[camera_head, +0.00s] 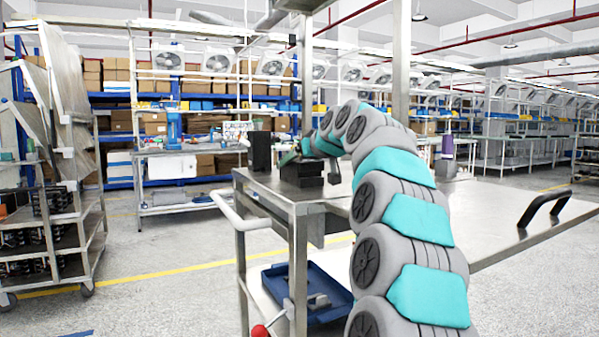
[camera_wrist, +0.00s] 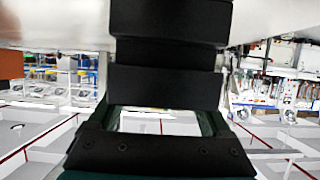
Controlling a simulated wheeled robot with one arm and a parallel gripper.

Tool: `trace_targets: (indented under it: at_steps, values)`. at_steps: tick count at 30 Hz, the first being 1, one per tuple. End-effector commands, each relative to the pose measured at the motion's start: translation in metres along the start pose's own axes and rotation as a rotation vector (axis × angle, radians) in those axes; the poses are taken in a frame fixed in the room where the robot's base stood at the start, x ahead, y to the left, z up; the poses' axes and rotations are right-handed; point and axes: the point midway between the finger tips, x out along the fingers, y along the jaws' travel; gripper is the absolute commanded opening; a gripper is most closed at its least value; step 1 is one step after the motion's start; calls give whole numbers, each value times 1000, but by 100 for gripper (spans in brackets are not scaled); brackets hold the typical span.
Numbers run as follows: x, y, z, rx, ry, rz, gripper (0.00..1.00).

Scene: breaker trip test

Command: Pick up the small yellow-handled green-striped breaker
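My gripper (camera_head: 303,158) is at the end of my arm, small in the head view, over the near left part of the metal workbench (camera_head: 490,215). Dark stepped blocks (camera_head: 302,178) show right beside and below it. In the wrist view, black stepped blocks (camera_wrist: 165,85) fill the upper middle. A black bolted bar (camera_wrist: 160,152) and dark green side pieces frame a gap below them. I cannot tell where the gripper's fingertips end or whether they hold anything. No yellow handle or green stripe of the breaker can be made out in either view.
A tall black box (camera_head: 260,150) stands left of the gripper on the bench. A black handle (camera_head: 544,206) sticks up at the bench's right. A blue tray (camera_head: 325,300) lies on the lower shelf. A rack cart (camera_head: 62,225) stands at left; the floor between is clear.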

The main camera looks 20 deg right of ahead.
Motion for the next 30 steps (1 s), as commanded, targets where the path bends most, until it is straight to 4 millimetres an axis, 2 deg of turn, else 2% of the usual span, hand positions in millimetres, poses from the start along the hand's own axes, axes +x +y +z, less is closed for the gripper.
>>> trace_targets:
  at_steps: [2,18,30]
  values:
    - [0,0,0,0,0,0,60]
    - [0,0,0,0,-1,0,0]
    - [-1,0,-1,0,0,0,0]
